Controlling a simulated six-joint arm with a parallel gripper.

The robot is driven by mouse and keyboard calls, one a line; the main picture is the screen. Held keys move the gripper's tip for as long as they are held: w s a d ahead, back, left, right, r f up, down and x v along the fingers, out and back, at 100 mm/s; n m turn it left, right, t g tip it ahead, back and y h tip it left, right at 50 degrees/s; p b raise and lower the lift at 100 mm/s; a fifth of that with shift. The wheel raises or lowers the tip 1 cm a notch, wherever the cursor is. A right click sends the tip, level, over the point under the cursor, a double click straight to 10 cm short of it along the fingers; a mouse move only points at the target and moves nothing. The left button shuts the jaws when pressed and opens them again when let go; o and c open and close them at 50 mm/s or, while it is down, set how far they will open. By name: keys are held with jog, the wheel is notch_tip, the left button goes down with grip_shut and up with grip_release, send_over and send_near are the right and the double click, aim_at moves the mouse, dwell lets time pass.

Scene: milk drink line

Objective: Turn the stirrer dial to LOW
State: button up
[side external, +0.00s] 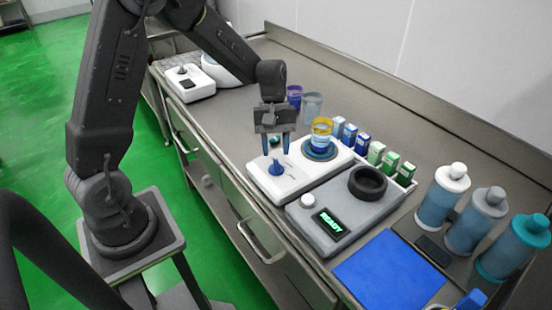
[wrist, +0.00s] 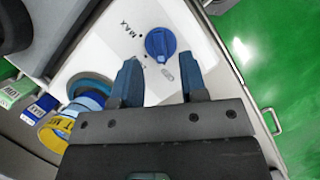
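The blue stirrer dial (side external: 277,168) sits on the front end of the white stirrer base (side external: 295,186). In the wrist view the dial (wrist: 160,44) lies beyond my fingertips, with "MAX" printed beside it and small marks around it. Its exact setting is hard to read, and I cannot make out a LOW label. My gripper (side external: 275,150) points down above the dial, and its two blue fingers are apart with nothing between them. In the wrist view my gripper (wrist: 160,75) also shows open. A clear cup with yellow and blue bands (side external: 321,134) stands on the stirrer's round plate.
A grey device reading "READY" (side external: 331,224) with a dark ring (side external: 367,182) stands beside the stirrer. Several small cartons (side external: 376,153) line up behind. Bottles (side external: 441,197) and a blue mat (side external: 390,272) are at the right. The counter's front edge is close to the dial.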

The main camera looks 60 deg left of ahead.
aim_at(276, 163)
jog(key=shift+x, duration=1.7)
jog(key=shift+s+f, duration=0.1)
grip_shut()
